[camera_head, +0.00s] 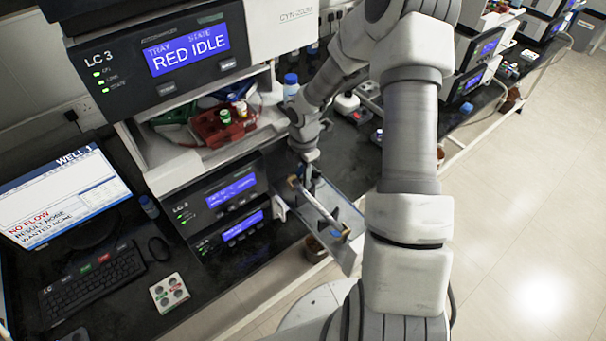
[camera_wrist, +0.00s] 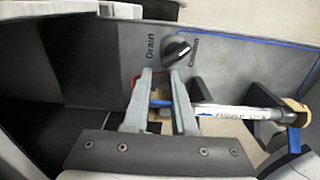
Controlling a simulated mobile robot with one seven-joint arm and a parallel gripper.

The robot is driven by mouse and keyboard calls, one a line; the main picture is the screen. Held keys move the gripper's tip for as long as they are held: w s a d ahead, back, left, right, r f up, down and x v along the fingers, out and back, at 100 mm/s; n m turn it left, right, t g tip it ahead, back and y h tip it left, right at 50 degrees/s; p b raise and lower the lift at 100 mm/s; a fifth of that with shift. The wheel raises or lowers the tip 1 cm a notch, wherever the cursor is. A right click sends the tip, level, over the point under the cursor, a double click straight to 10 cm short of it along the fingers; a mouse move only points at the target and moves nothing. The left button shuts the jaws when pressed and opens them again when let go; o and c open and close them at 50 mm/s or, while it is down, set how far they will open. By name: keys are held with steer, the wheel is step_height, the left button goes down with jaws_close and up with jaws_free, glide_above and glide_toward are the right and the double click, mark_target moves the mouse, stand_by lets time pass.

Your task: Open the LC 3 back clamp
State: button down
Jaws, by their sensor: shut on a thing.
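The LC 3 instrument (camera_head: 192,55) has its narrow column tray (camera_head: 343,255) pulled out. A pale column (camera_head: 325,214) lies along the tray; the wrist view shows its labelled tube (camera_wrist: 232,112). My gripper (camera_wrist: 160,82) reaches down at the tray's back end and also shows in the head view (camera_head: 307,177). Its fingers are shut on a small blue part (camera_wrist: 160,103) in line with the column. I cannot tell whether this is the back clamp or a column fitting. A tan and blue fitting (camera_wrist: 296,110) is at the column's other end.
A dark knob (camera_wrist: 177,49) on the tray wall, marked "Drain" and "Column", is close beyond my fingertips. A red tray of bottles (camera_head: 222,126) sits on the shelf above. A keyboard (camera_head: 92,284) and monitor (camera_head: 60,200) stand at left. The floor at right is clear.

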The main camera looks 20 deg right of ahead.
stand_by(0.3)
steer(key=c, duration=0.7)
jaws_free()
steer(key=shift+r, duration=0.1)
step_height(320, 180, up, 17)
steer(key=shift+d+r+b, duration=0.1)
steer(key=shift+b, duration=0.25)
